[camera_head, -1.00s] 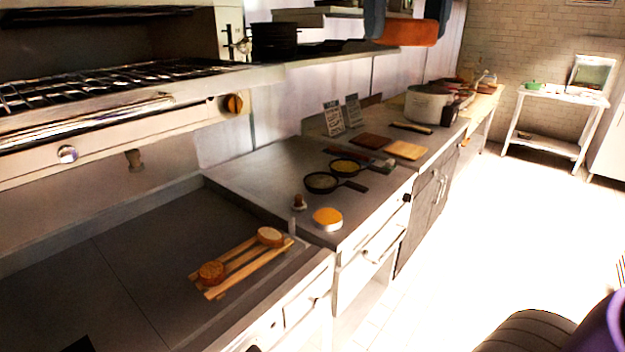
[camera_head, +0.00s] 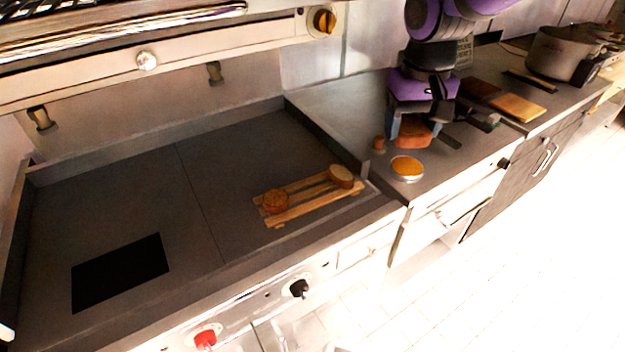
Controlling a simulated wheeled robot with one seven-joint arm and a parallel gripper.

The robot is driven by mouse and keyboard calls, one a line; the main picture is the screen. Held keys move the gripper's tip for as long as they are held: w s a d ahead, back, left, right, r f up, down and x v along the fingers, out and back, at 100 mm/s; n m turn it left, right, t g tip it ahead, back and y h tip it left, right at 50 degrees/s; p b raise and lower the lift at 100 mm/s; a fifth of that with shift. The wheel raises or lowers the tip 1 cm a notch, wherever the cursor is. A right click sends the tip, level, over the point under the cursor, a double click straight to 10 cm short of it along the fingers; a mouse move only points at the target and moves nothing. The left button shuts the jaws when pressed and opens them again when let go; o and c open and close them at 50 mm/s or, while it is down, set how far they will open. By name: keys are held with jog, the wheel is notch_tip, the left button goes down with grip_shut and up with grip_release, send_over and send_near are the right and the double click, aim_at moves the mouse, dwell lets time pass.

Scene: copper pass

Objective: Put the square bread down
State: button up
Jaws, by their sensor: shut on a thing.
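The square bread (camera_head: 413,136) is a reddish-brown block between the fingers of my gripper (camera_head: 410,127). The gripper points down and is shut on it. They are over the steel counter (camera_head: 335,122), just behind a round tin with an orange top (camera_head: 407,167). I cannot tell whether the bread touches the counter. My gripper and arm hide part of the counter behind them.
A slatted wooden rack (camera_head: 309,197) with two round bread pieces stands on the dark griddle (camera_head: 150,205) at the left. A black square (camera_head: 120,272) lies there too. A small brown object (camera_head: 379,143) stands beside the gripper. Wooden boards (camera_head: 516,107) and a large pot (camera_head: 563,53) are right.

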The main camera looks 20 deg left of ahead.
jog(key=s+a+f+n, duration=0.2)
jog(key=s+a+f, duration=0.3)
jog(key=f, duration=0.5)
jog(key=s+a+f+n, duration=0.2)
jog(key=a+f+n, duration=0.1)
jog(key=a+f, duration=0.55)
send_over(310, 192)
notch_tip(310, 192, down, 3)
jog(key=shift+r, duration=0.15)
jog(key=shift+w+f, duration=0.1)
jog(key=shift+f, duration=1.65)
jog(key=shift+f, duration=0.15)
jog(key=o, duration=0.9)
notch_tip(310, 192, up, 8)
